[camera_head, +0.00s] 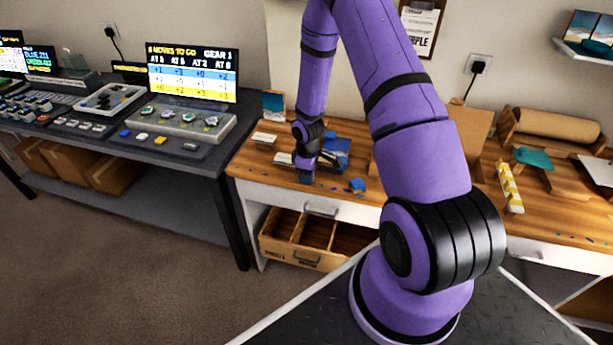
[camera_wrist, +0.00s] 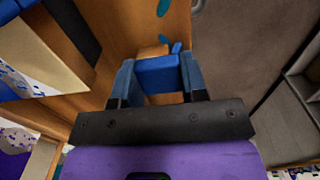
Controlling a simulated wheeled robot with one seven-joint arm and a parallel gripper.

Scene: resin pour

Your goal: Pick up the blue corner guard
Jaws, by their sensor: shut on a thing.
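My gripper (camera_head: 305,172) is low over the wooden bench, near its front left edge in the head view. In the wrist view its two blue-grey fingers are closed on the blue corner guard (camera_wrist: 158,76), which shows as a blue block filling the space between them. In the head view the held guard is hidden or too small to make out at the fingertips. I cannot tell whether it still touches the bench. Another small blue piece (camera_head: 357,185) lies on the bench to the right of my gripper.
A blue tray-like object (camera_head: 336,148) stands just behind my gripper. A small light block (camera_head: 283,158) lies to its left. A grey table (camera_head: 190,155) with a screen stands at left.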

